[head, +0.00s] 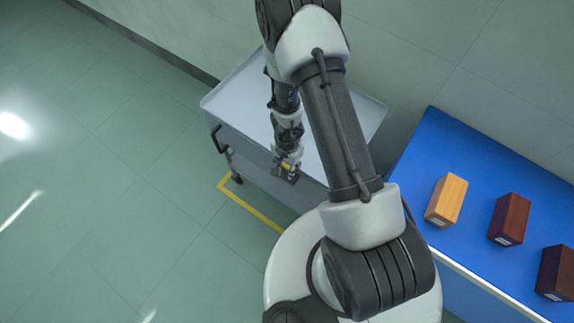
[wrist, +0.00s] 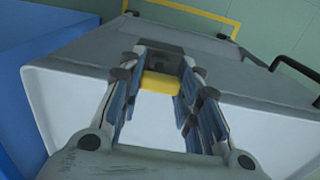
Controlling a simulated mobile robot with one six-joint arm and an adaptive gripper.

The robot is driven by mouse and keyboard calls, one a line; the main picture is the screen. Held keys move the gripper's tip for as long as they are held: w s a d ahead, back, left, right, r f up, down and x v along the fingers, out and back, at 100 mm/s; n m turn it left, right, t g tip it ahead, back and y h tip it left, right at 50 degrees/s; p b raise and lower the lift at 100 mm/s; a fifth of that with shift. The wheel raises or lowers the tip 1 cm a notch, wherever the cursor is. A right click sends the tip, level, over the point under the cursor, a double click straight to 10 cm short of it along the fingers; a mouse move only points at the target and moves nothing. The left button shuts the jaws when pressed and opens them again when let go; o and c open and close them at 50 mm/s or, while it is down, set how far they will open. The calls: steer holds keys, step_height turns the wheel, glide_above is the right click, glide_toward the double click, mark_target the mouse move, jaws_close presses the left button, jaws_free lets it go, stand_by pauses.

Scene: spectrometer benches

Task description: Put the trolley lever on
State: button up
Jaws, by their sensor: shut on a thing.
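The grey trolley (head: 235,98) stands against the wall, and its pale top (wrist: 70,110) fills much of the wrist view. A small yellow lever (wrist: 161,84) sits at a dark grey housing (wrist: 158,58) by the trolley's edge. My gripper (wrist: 160,92) is shut on the yellow lever, with a finger on each side of it. In the head view my gripper (head: 288,168) is at the trolley's front edge, and a bit of yellow shows there. The lever's exact angle is hard to tell.
A blue bench (head: 425,145) stands right of the trolley, with a light wooden block (head: 446,200), a red-brown block (head: 509,219) and a dark brown block (head: 555,272). A yellow floor line (head: 250,212) runs by the trolley. The floor to the left is clear.

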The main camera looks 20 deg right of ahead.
steer(key=shift+c, duration=0.9)
steer(key=b, duration=0.2)
steer(key=shift+a+f+b, duration=0.15)
steer(key=shift+f+b, duration=0.15)
steer(key=shift+b, duration=0.1)
steer(key=b, duration=0.2)
steer(key=t+h+b, duration=0.1)
steer(key=b, duration=0.2)
steer(key=shift+s+a+f+b, duration=0.1)
steer(key=shift+s+a+b, duration=0.15)
steer(key=shift+a+b, duration=0.05)
steer(key=t+h+b, duration=0.1)
steer(key=b, duration=0.1)
steer(key=s+a+t+h+b, duration=0.1)
steer(key=h+b, duration=0.1)
steer(key=shift+s+a+f+b, duration=0.1)
steer(key=shift+b, duration=0.2)
steer(key=o, duration=1.1)
